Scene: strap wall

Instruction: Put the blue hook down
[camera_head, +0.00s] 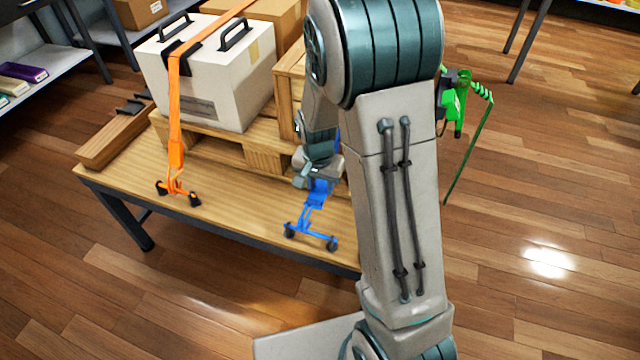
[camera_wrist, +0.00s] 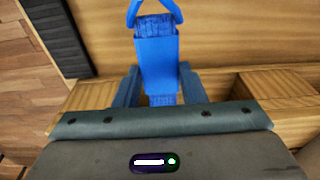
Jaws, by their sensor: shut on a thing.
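The blue hook (camera_head: 312,228) is a two-pronged frame with dark tips, joined to a blue strap end. It hangs below my gripper (camera_head: 317,182), over the table's front edge area in the head view. I cannot tell whether its tips touch the table (camera_head: 240,212). In the wrist view, the flat blue body of the hook (camera_wrist: 158,62) sits between the two fingers of my gripper (camera_wrist: 158,88), which is shut on it. My arm hides part of the table and the load behind it.
An orange strap with a hook (camera_head: 178,190) lies to the left, over a white box (camera_head: 215,85) on a wooden pallet (camera_head: 210,140). A wooden beam (camera_head: 112,140) lies at the table's left. A green ratchet strap (camera_head: 456,105) hangs at the right. Bare tabletop lies between the orange and blue hooks.

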